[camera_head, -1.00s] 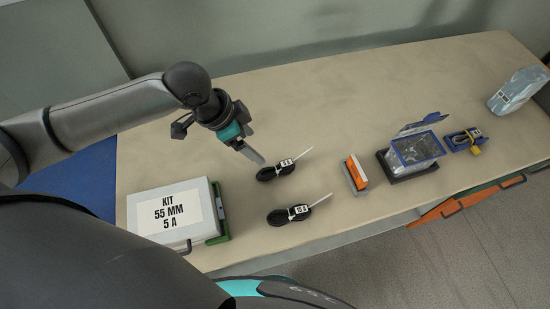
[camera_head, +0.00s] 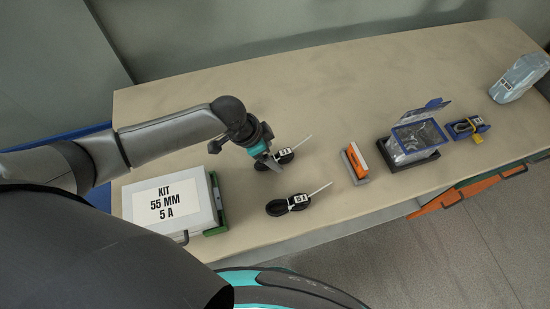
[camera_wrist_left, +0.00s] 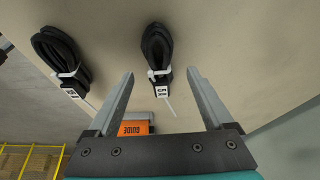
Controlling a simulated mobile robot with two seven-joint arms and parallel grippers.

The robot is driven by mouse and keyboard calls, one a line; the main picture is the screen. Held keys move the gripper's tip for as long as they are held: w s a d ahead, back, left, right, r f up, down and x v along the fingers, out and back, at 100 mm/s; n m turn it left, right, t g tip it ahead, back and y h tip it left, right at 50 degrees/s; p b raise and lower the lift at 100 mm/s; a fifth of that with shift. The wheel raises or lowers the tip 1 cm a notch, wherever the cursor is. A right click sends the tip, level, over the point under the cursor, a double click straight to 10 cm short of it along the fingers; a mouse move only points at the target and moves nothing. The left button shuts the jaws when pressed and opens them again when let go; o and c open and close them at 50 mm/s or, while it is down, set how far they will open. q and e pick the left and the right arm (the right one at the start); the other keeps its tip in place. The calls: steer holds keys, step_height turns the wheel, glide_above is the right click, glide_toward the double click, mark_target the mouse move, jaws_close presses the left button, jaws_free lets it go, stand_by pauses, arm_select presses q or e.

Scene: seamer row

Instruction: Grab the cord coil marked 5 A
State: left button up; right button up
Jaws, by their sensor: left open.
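Two black cord coils with white ties and small tags lie on the beige table. The far coil (camera_head: 287,157) is partly hidden behind my left gripper (camera_head: 270,160) in the head view. In the left wrist view that coil (camera_wrist_left: 157,45) lies ahead of the left fingertips (camera_wrist_left: 160,74), roughly in line with the gap between them; its tag seems to read 5 A. The near coil (camera_head: 277,208) lies apart, closer to the table's front edge; it also shows in the left wrist view (camera_wrist_left: 55,50), its tag too small to read surely. My left gripper is open and empty.
A white kit box (camera_head: 205,193) marked 55 MM 5 A stands at the left. An orange block (camera_head: 356,160), a blue-rimmed clear bin (camera_head: 420,142), a blue holder with yellow (camera_head: 468,128) and a grey bag (camera_head: 518,78) stand rightward. The table's back middle is clear.

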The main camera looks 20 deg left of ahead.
arm_select(q)
steer(key=shift+w+d+f, duration=0.15)
steer(key=shift+d+f, duration=0.05)
steer(key=shift+f, duration=0.45)
steer(key=shift+c, duration=0.2)
jaws_close()
